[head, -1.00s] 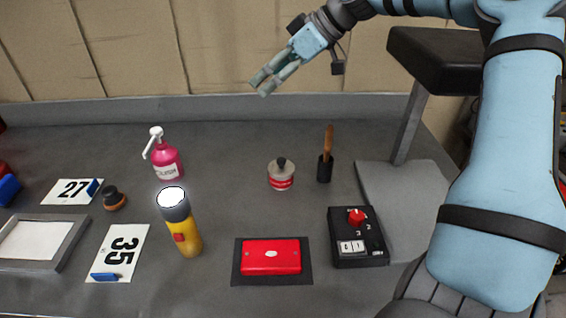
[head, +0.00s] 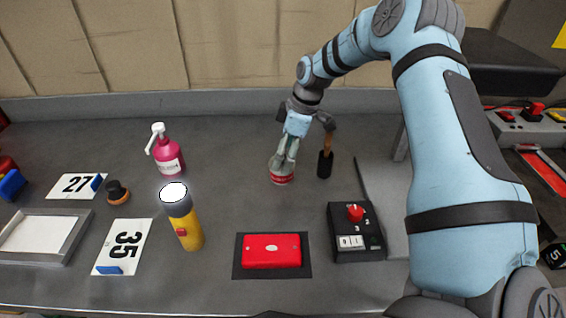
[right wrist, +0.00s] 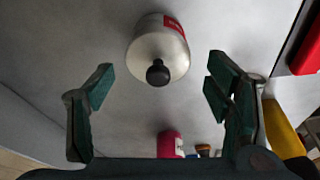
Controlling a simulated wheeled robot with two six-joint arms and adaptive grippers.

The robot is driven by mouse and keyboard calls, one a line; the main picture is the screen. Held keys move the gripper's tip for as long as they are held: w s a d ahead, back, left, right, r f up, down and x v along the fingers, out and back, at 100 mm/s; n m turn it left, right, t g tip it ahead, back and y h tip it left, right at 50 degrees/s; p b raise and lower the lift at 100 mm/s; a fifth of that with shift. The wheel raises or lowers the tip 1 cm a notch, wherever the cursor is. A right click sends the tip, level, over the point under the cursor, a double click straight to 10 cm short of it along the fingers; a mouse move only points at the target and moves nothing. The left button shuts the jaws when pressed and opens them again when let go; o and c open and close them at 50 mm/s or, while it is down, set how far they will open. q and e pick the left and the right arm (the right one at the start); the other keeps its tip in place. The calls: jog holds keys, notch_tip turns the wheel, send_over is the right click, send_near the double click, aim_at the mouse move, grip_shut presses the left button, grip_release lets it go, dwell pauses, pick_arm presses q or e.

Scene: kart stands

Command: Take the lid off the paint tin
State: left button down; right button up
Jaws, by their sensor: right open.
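The paint tin (head: 281,178) is a small red and white tin standing on the grey bench, partly hidden by my right gripper in the head view. In the right wrist view, its pale lid with a black round knob (right wrist: 158,72) faces the camera. My right gripper (head: 285,153) points down over the tin. In the right wrist view, the gripper's fingers (right wrist: 158,82) are spread wide, with the knob between their lines but nothing gripped. The lid sits on the tin. My left gripper is in neither view.
A brush in a black holder (head: 325,165) stands close right of the tin. A black control box (head: 357,245), a red case (head: 271,251), a yellow torch (head: 188,231) and a pink pump bottle (head: 168,158) stand around. Bench between torch and tin is clear.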

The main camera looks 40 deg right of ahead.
jog(key=shift+w+a+f, duration=0.1)
jog(key=shift+f, duration=0.5)
jog(key=c, duration=0.9)
jog(key=shift+s+a+r, duration=0.15)
jog(key=shift+s+r, duration=0.05)
jog(key=shift+r, duration=0.05)
jog(key=c, duration=0.7)
jog(key=shift+w+f, duration=0.1)
grip_shut()
